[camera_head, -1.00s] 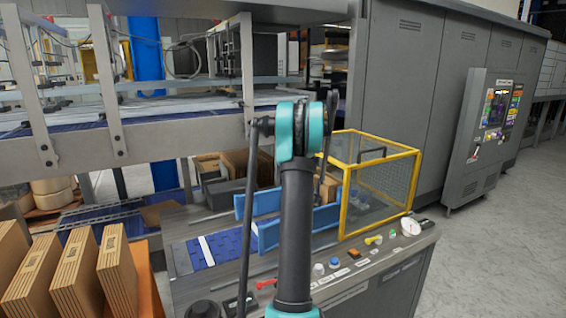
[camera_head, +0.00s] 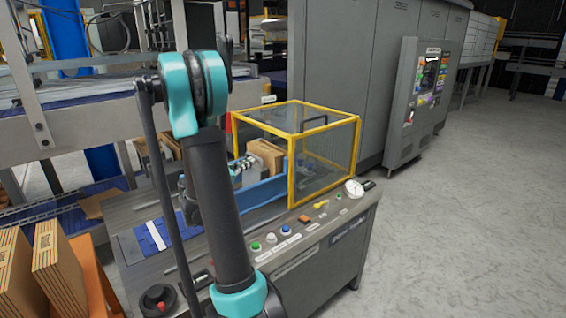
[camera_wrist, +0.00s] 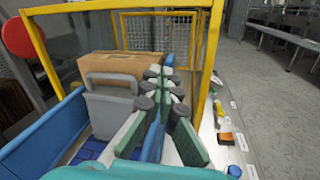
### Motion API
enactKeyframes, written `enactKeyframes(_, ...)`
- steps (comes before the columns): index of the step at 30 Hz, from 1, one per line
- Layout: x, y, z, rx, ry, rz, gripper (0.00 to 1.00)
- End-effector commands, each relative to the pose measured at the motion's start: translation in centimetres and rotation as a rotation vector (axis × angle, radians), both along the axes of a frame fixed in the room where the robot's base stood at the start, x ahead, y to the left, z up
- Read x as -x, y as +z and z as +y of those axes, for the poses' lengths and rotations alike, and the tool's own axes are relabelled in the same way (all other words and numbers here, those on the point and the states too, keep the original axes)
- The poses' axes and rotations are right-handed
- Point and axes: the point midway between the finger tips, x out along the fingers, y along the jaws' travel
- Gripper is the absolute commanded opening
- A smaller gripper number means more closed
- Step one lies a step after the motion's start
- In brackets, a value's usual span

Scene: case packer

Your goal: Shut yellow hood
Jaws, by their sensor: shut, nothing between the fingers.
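The yellow hood (camera_head: 292,175), a yellow frame with clear panels and a dark handle (camera_head: 313,122) on it, stands over the right part of the machine bed. Its yellow frame also spans the wrist view (camera_wrist: 208,50). My gripper (camera_head: 250,162) is at the hood's left end, near a brown carton (camera_head: 266,154) and a blue guide rail (camera_head: 262,192). In the wrist view my gripper (camera_wrist: 160,74) is shut and empty, pointing into the framed space. A grey plate (camera_wrist: 110,110) stands before the carton to its left. I cannot tell whether the fingers touch anything.
A control panel with buttons (camera_head: 286,229) and a white dial (camera_head: 354,188) runs along the front edge. Grey cabinets (camera_head: 335,70) stand behind. Folded cartons (camera_head: 55,270) are at lower left. The floor (camera_head: 450,230) to the right is clear.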

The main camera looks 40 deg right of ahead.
Motion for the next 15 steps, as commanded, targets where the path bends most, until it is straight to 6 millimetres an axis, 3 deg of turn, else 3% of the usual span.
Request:
enactKeyframes(3, 4.0, 0.0, 1.7, 0.02, -0.11, 0.133, 0.0)
enactKeyframes(6, 6.1, -0.1, 2.5, 0.023, -0.17, 0.2, 0.0)
enactKeyframes(10, 7.1, -0.1, 2.6, 0.024, -0.2, 0.235, 0.0)
enactKeyframes(15, 7.2, -0.1, 0.8, 0.023, -0.205, 0.237, 0.0)
